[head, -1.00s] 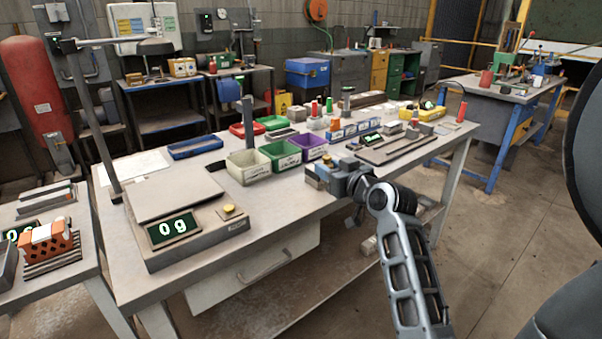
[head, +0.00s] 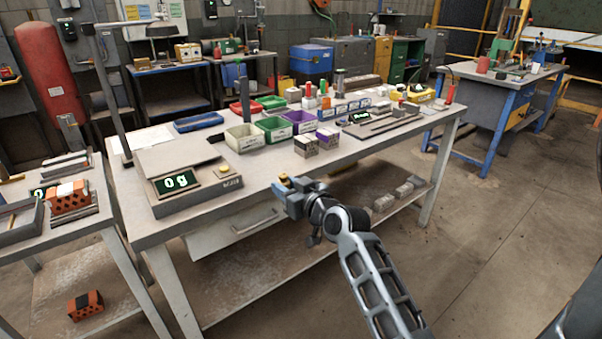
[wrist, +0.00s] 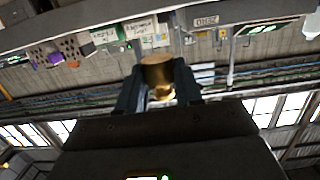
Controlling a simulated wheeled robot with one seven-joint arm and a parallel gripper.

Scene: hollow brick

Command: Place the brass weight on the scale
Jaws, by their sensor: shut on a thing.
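The scale (head: 200,203) stands on the left part of the workbench in the head view. Its flat plate (head: 175,155) is bare and its display (head: 177,181) reads 0 g. My gripper (head: 284,183) is at the bench's front edge, to the right of the scale and apart from it. In the wrist view my gripper (wrist: 158,88) is shut on the brass weight (wrist: 157,70), a gold-coloured cylinder with a narrower knob part. In the head view the weight is too small to make out clearly.
Green (head: 276,130) and white (head: 243,138) bins stand behind the gripper, with two small boxes (head: 305,146) nearer the front. A lamp post (head: 112,90) rises at the scale's back left. Bench top between scale and gripper is clear.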

